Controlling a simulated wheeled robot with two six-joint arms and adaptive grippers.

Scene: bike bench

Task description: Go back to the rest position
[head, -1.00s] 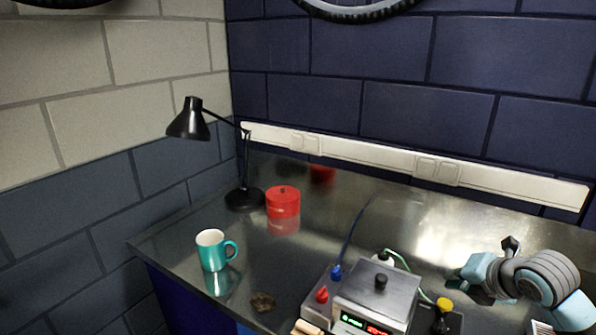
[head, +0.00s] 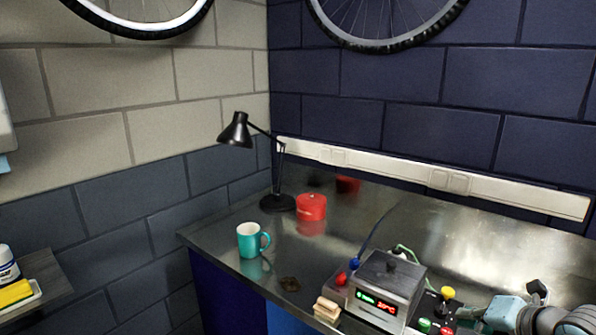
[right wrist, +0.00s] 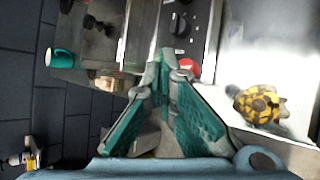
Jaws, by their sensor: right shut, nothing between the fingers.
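My right gripper (head: 482,312) shows at the lower right of the head view, low over the bench's right part, next to the box with coloured knobs. In the right wrist view its two teal-padded fingers (right wrist: 166,72) converge at the tips and are shut, with nothing between them. My left gripper is in neither view.
A metal box with a lit display (head: 386,288) stands on the metal bench (head: 335,245). A teal mug (head: 250,240), red pot (head: 311,207) and black lamp (head: 237,131) stand left of it. Wooden blocks (head: 326,309) lie in front. A yellow-brown patterned object (right wrist: 258,104) shows in the wrist view.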

